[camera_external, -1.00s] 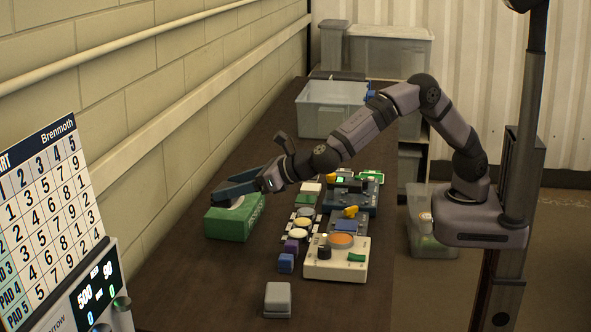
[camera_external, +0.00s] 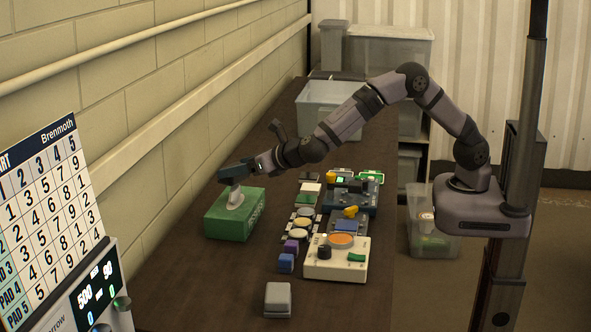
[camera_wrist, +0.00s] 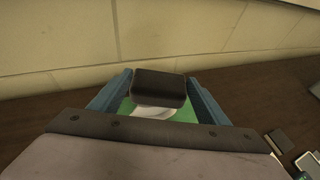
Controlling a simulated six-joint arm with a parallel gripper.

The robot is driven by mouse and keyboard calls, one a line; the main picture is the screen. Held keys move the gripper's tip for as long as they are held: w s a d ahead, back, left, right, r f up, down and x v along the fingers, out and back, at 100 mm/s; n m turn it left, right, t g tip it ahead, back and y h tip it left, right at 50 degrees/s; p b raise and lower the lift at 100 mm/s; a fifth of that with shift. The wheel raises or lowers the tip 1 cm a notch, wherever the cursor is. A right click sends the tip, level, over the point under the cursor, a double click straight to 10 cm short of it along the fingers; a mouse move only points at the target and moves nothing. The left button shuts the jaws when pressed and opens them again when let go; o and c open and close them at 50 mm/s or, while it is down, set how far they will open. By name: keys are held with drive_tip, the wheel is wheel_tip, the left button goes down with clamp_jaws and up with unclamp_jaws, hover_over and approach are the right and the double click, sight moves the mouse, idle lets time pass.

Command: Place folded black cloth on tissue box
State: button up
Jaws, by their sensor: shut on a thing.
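The green tissue box (camera_external: 232,220) stands on the dark table near the wall, with a white tissue (camera_external: 236,198) sticking up from its top. My gripper (camera_external: 233,173) is over the box, just above the tissue. In the wrist view the folded black cloth (camera_wrist: 159,86) sits between the two blue fingers of my gripper (camera_wrist: 158,90), which is shut on it. Below the cloth, part of the white tissue (camera_wrist: 152,112) and the green box top (camera_wrist: 126,107) show. In the external view I cannot make out the cloth apart from the fingers.
Right of the box, several small blocks and pads and a cream control unit (camera_external: 325,262) with an orange disc stand on the table. A grey block (camera_external: 278,299) is at the front. A clear bin (camera_external: 318,121) stands at the back. The wall is close on the left.

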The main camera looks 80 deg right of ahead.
drive_tip(key=shift+f+p, duration=0.5)
drive_tip(key=shift+f, duration=2.5)
drive_tip(key=shift+f, duration=0.15)
drive_tip(key=o, duration=1)
drive_tip(key=shift+o, duration=0.2)
drive_tip(key=shift+r, duration=0.3)
drive_tip(key=shift+s+a, duration=0.15)
drive_tip(key=shift+s, duration=0.15)
drive_tip(key=b+v, duration=0.4)
drive_tip(key=v, duration=0.7)
drive_tip(key=shift+s, duration=0.15)
